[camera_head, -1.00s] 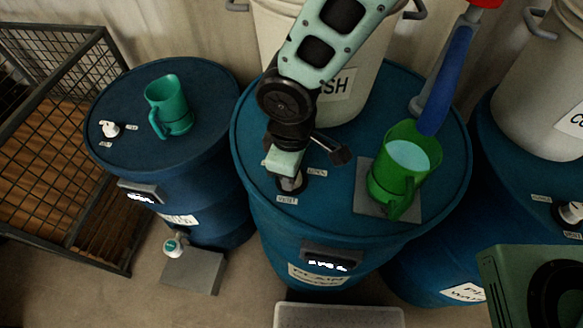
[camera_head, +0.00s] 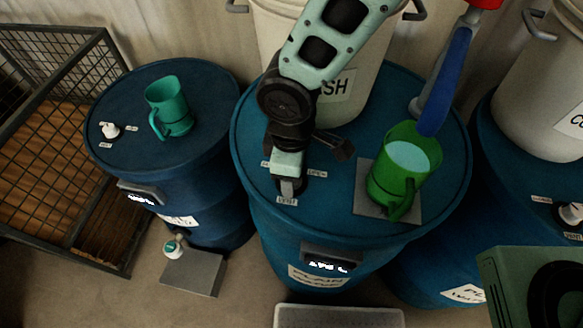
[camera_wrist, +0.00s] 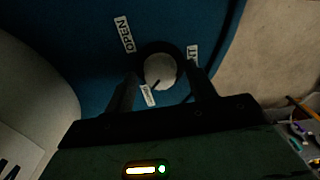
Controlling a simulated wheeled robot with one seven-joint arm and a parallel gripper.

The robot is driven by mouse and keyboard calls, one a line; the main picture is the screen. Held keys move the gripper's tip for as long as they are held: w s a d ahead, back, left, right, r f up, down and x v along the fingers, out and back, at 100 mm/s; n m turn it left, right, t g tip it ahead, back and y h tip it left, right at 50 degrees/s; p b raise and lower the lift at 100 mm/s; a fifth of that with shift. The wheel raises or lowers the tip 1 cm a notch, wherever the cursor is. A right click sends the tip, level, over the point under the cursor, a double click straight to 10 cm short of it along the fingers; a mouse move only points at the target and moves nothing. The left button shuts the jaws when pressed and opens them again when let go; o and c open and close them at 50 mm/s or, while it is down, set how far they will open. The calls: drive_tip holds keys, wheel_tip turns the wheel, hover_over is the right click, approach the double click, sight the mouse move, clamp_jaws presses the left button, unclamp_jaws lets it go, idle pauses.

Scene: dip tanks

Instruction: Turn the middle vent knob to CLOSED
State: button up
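The middle vent knob sits on top of the middle blue drum (camera_head: 340,222), largely hidden by my gripper (camera_head: 288,186) in the head view. In the wrist view the knob (camera_wrist: 160,69) is a round, pale cap on a dark base. A dark line on its lower-left edge points toward a small label (camera_wrist: 148,95) there, too blurred to read surely. The OPEN label (camera_wrist: 124,34) is at upper left and another label (camera_wrist: 192,52) at right. My gripper (camera_wrist: 162,75) is open, with one finger on each side of the knob and apparent gaps to the cap.
A green jug (camera_head: 392,185) of pale liquid stands on a grey plate right of my gripper. A blue handle (camera_head: 447,80) rises behind it, and a white bucket (camera_head: 368,85) stands behind my arm. The left drum (camera_head: 205,90) carries a teal jug (camera_head: 165,92).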

wheel_tip(320, 180, up, 17)
drive_tip(key=b, duration=0.2)
drive_tip(key=shift+r, duration=0.2)
idle(0.4)
idle(0.3)
